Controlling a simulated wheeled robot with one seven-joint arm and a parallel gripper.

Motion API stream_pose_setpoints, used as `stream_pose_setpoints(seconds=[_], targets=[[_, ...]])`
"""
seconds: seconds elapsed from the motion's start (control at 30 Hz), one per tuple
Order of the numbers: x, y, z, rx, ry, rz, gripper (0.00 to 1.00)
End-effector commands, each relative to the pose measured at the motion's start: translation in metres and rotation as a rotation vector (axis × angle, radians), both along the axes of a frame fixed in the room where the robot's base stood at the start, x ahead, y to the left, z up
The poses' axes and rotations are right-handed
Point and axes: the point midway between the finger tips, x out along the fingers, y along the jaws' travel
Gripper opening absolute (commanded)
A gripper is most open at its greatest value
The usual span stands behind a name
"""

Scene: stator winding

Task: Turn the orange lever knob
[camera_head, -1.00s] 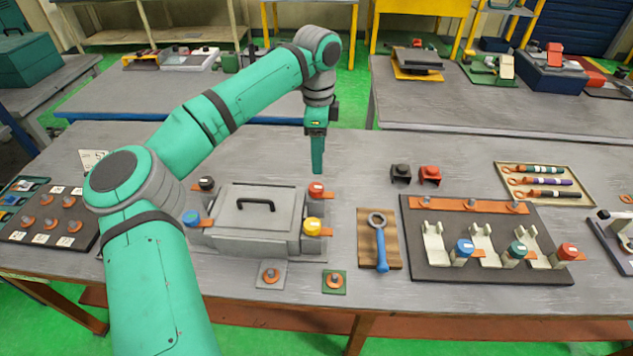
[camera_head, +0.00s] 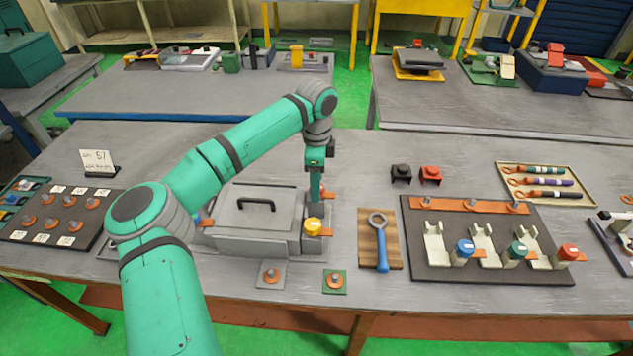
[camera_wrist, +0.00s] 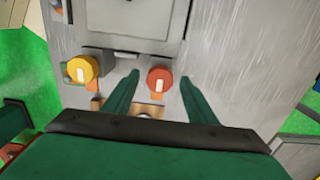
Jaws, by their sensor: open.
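A round orange-red knob (camera_wrist: 160,78) with a pale pointer mark sits on the right side of the grey box (camera_head: 256,242). In the head view this knob (camera_head: 322,191) is largely hidden behind my gripper (camera_head: 316,197). In the wrist view my gripper (camera_wrist: 161,80) is open, with one green finger on each side of the knob and visible gaps. I cannot tell how deep the fingertips reach. A yellow-orange knob (camera_head: 313,225) stands in front of it on the same box side; it also shows left of the fingers in the wrist view (camera_wrist: 82,69).
The box has a black lid handle (camera_head: 256,204). Right of it lie a blue-handled ring wrench (camera_head: 382,255) on a wooden board and a dark tray (camera_head: 480,270) with coloured knobs. Black (camera_head: 401,174) and red (camera_head: 430,174) blocks stand behind. My arm covers the box's left side.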

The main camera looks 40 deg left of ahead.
Motion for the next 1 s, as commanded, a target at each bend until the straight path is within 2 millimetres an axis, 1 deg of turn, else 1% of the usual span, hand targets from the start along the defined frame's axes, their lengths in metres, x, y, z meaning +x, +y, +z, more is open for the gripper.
stream_pose_setpoints(seconds=[0.17,0.2,0.27,0.3,0.37,0.6,0.77,1.0], targets=[[0.0,-0.0001,-0.0002,0.0,0.0,0.0,0.52],[0.0,-0.0001,-0.0001,0.0,0.0,0.0,0.5],[0.0,-0.0002,-0.0001,0.0,0.0,0.0,0.35],[0.0,-0.0001,-0.0001,0.0,0.0,0.0,0.26],[0.0,-0.0002,0.0,0.0,0.0,0.0,0.12],[0.0002,-0.0001,0.0001,-0.001,-0.001,-0.009,0.12],[0.0004,-0.0005,0.0001,-0.001,0.0,-0.054,0.12],[-0.0001,0.0006,0.0006,0.001,-0.001,-0.209,0.12]])
